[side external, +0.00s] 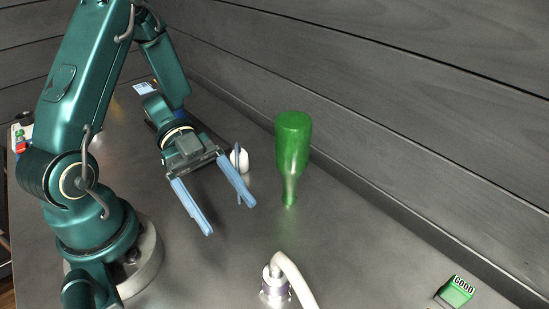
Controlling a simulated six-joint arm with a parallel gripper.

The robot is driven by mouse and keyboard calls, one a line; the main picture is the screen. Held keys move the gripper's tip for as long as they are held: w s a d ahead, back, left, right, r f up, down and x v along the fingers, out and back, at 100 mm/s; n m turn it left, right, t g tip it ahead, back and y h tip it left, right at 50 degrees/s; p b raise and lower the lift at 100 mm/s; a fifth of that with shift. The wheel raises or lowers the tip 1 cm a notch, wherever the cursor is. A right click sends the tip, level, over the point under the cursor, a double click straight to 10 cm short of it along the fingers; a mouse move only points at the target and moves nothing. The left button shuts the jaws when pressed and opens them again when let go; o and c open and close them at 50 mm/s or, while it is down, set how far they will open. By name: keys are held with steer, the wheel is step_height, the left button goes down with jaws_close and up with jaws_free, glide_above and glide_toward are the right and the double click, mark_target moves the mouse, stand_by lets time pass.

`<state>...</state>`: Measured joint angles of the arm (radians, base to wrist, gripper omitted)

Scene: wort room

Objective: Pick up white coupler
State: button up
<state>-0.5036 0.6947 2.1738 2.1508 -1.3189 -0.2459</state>
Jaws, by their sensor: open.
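A small white rounded piece (243,160), which looks like the white coupler, is just behind the right finger of my gripper in the side view. The finger hides part of it. I cannot tell its full shape or whether it touches the finger. My gripper (228,216) is open, with two blue fingers spread apart and pointing forward and down over the grey table. Nothing shows between the fingertips.
A green bottle (293,150) stands neck down right of my gripper. A white hose (295,275) with a metal fitting (274,287) is at the front. A green block marked GOOD (456,291) sits at front right. A plank wall (400,160) bounds the table's back.

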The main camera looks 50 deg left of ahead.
step_height(320, 180, up, 18)
steer(key=w+m+t+y, duration=0.1)
steer(key=w+t, duration=0.1)
steer(key=w, duration=0.2)
steer(key=w+d+f+m+t+y, duration=0.1)
steer(key=w+t, duration=0.2)
steer(key=w, duration=0.2)
steer(key=w+d+m+t+y, duration=0.1)
steer(key=w+t, duration=0.1)
steer(key=w, duration=0.3)
steer(key=shift+d+f+m+t, duration=0.15)
steer(key=shift+d+m+t, duration=0.1)
steer(key=shift+m+t, duration=0.15)
steer(key=w+m+t+y, duration=0.1)
steer(key=w+t+y, duration=0.2)
steer(key=w, duration=0.1)
steer(key=r+m+g+y, duration=0.15)
steer(key=m+y, duration=0.25)
steer(key=y, duration=1.3)
glide_above(238, 163)
steer(key=s+d, duration=0.1)
steer(key=d, duration=0.1)
steer(key=shift+y, duration=0.3)
steer(key=f, duration=2.2)
steer(key=shift+s+f, duration=0.25)
steer(key=shift+s, duration=0.05)
steer(key=shift+a+f, duration=0.15)
steer(key=shift+f, duration=0.25)
steer(key=shift+x, duration=2.5)
